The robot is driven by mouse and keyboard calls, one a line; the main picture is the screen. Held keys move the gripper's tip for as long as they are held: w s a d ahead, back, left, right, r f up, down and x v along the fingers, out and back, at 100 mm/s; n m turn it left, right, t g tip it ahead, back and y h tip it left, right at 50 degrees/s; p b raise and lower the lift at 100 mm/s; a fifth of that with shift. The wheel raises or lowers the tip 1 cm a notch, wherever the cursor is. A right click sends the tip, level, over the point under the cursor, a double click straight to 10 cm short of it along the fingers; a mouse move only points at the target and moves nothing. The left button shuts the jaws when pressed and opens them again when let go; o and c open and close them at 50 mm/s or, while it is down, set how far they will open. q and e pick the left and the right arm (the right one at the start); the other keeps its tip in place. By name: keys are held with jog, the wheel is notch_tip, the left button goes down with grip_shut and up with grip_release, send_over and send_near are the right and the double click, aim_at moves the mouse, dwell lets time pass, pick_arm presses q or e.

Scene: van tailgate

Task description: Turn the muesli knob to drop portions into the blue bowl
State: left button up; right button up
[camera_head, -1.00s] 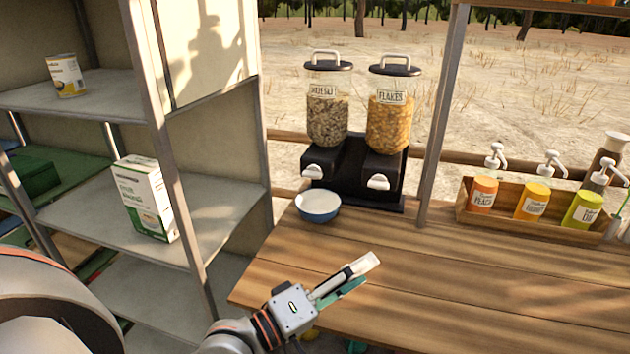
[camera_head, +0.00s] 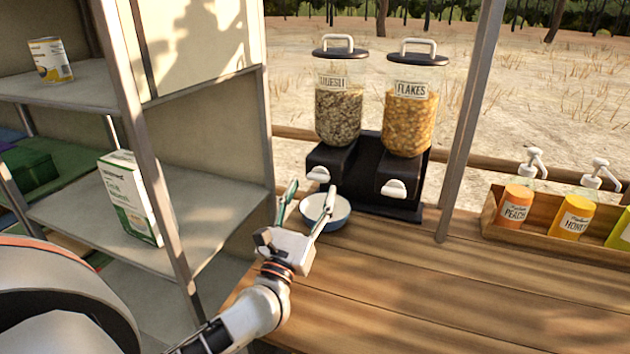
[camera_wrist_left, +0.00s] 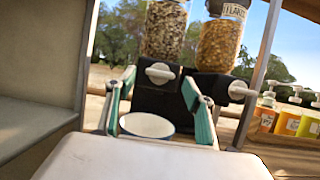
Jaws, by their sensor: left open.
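The muesli dispenser (camera_head: 339,112) stands at the back of the wooden counter, with its white knob (camera_head: 318,174) on the black base. The knob also shows in the left wrist view (camera_wrist_left: 160,73), between and beyond my fingers. The blue bowl (camera_head: 338,214), white inside, sits on the counter below the dispenser; it looks empty in the left wrist view (camera_wrist_left: 147,125). My left gripper (camera_head: 309,193) is open and empty, in front of the bowl and short of the knob. Its right finger hides part of the bowl in the head view. My right gripper is not in view.
The flakes dispenser (camera_head: 409,115) with its own white knob (camera_head: 394,189) stands right beside the muesli. A metal post (camera_head: 468,120) rises to its right, then a wooden box (camera_head: 490,215) of pump bottles. A shelf unit (camera_head: 215,205) stands close on the left. The front counter is clear.

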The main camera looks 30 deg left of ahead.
aim_at(316, 181)
pick_arm(q)
jog(key=x, duration=0.3)
jog(key=shift+w, duration=0.25)
